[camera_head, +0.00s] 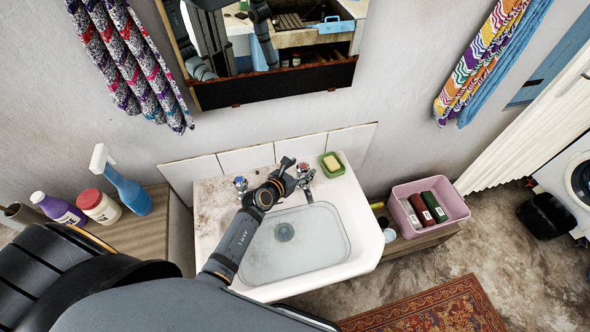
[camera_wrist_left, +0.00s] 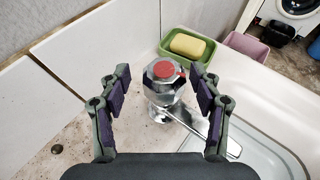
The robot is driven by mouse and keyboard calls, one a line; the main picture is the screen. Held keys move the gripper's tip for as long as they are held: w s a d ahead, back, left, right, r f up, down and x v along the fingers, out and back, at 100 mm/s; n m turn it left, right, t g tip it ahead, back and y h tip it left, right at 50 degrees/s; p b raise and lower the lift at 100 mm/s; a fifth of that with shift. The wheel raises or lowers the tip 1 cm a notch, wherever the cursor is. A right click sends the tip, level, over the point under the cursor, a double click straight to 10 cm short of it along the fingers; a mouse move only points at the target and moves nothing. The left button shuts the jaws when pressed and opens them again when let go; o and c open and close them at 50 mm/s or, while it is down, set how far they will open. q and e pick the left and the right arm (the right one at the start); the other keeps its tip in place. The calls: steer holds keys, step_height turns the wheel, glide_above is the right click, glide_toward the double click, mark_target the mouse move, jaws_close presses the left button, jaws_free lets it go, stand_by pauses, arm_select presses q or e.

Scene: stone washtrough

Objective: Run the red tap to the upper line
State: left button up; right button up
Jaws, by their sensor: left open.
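The red tap (camera_wrist_left: 165,82), chrome with a red disc on top, stands between the open fingers of my left gripper (camera_wrist_left: 160,85) in the left wrist view. Both fingers appear apart from its knob. In the head view my left gripper (camera_head: 284,172) is over the back rim of the white basin (camera_head: 361,218), beside the right-hand tap (camera_head: 305,172). A second tap with a blue top (camera_head: 240,183) stands to the left. The basin's bowl looks grey and glassy around a round drain (camera_head: 284,232). I cannot make out a level line or a running stream. My right gripper is not in view.
A green dish (camera_head: 332,164) with yellow soap sits right of the red tap. A mirror (camera_head: 270,82) hangs above. A spray bottle (camera_head: 128,190) and other bottles stand left. A pink crate (camera_head: 445,208) stands right.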

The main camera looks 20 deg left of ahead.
arm_select(q)
steer(key=v, duration=1)
steer(key=shift+s+r, duration=0.15)
steer(key=shift+r, duration=0.05)
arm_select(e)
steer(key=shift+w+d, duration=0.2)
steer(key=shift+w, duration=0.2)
arm_select(q)
steer(key=shift+a, duration=0.2)
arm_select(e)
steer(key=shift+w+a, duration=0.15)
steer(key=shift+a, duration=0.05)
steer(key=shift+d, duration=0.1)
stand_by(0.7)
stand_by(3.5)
